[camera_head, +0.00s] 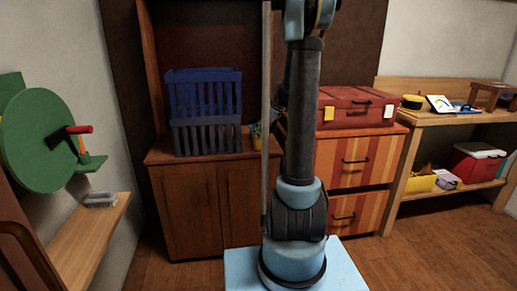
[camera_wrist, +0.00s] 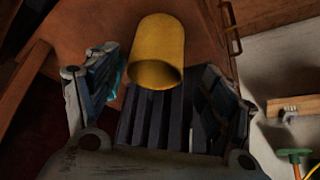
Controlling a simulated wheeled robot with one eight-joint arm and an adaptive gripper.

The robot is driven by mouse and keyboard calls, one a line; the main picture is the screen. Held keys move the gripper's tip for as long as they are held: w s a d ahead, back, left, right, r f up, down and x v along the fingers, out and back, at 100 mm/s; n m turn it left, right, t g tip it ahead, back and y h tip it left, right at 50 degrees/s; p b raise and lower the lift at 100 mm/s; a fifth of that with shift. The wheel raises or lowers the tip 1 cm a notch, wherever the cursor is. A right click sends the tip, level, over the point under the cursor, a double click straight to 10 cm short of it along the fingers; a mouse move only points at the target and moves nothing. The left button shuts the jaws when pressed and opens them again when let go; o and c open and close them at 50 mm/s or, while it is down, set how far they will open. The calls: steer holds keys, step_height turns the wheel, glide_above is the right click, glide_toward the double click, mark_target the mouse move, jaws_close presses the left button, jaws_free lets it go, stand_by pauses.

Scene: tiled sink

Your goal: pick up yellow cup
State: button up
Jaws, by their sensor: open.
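The yellow cup (camera_wrist: 158,38) is in the upper middle of the wrist view, over a brown wooden surface, its open dark mouth facing the camera. My gripper (camera_wrist: 162,78) is open, with one finger on each side of the picture. The cup's near rim shows between the fingertips, with a gap to each finger; I cannot tell how far ahead the cup is. In the head view a small yellow and teal patch (camera_head: 256,136) shows beside the blue crate, mostly behind my arm. I cannot tell whether it is the cup. My gripper is not clear there.
The blue slatted crate (camera_head: 204,118) stands on the wooden cabinet (camera_head: 191,205), left of my arm. A red case (camera_head: 357,108) lies on the striped drawers (camera_head: 357,162) to the right. A shelf (camera_head: 455,118) with several items stands at far right. Floor at right is clear.

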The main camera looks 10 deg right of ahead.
steer(key=shift+w+x, duration=0.1)
steer(key=shift+x, duration=1.2)
steer(key=shift+w+x, duration=0.15)
steer(key=shift+x, duration=1.2)
steer(key=shift+d+r, duration=0.1)
steer(key=shift+d, duration=0.05)
steer(key=c, duration=1.1)
